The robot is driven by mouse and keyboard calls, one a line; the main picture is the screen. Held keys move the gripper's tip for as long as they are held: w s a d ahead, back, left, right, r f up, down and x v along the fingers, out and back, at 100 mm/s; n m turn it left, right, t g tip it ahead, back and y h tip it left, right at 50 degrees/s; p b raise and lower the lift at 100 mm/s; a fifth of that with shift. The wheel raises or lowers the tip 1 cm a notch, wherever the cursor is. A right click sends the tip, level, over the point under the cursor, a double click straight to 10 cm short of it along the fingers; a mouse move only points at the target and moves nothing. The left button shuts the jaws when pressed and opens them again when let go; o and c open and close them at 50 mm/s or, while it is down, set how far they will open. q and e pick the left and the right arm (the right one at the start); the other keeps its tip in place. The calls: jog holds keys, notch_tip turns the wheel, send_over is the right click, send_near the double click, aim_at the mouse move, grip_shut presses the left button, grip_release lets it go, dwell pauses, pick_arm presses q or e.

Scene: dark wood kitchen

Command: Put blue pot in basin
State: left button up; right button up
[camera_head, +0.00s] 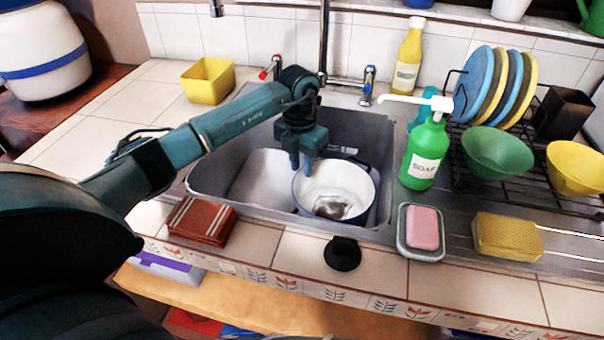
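The blue pot (355,208), white inside with a dark blue rim, is inside the sink basin (232,187), on its right side. Some dark, shiny patches show at the pot's bottom. My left gripper (302,168) points down at the pot's far left rim, with its fingertips at or just above that rim. Its two fingers show close together, and I cannot tell whether they grip the rim. The pot's underside and its contact with the basin floor are hidden. My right gripper is not in view.
A tap (324,50) rises behind the basin. A green soap bottle (424,158) and a dish rack (480,165) with plates and bowls stand right.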

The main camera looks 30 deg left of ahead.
pick_arm(q)
notch_tip(320, 180, up, 8)
jog(key=shift+a, duration=0.15)
dwell(0.6)
